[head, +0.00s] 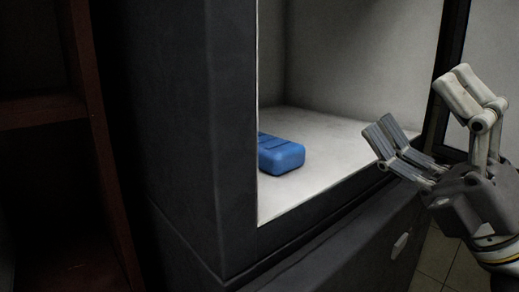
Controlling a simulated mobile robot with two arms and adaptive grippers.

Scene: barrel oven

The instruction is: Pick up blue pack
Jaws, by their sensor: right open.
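The blue pack (281,156) is a small rounded block lying on the pale floor of the open compartment. Its left end is hidden behind the dark left wall of the cabinet. My right gripper (424,105) is in front of the compartment opening, at the right of the picture. It is open and empty, with its fingers spread, and it is apart from the pack, to the right of it. My left gripper does not show.
The dark cabinet (182,110) frames the compartment, with a thick left wall and a lower front edge. The compartment floor (335,135) is bare around the pack. A reddish-brown shelf (42,110) stands at the far left. Tiled floor (437,258) shows at the lower right.

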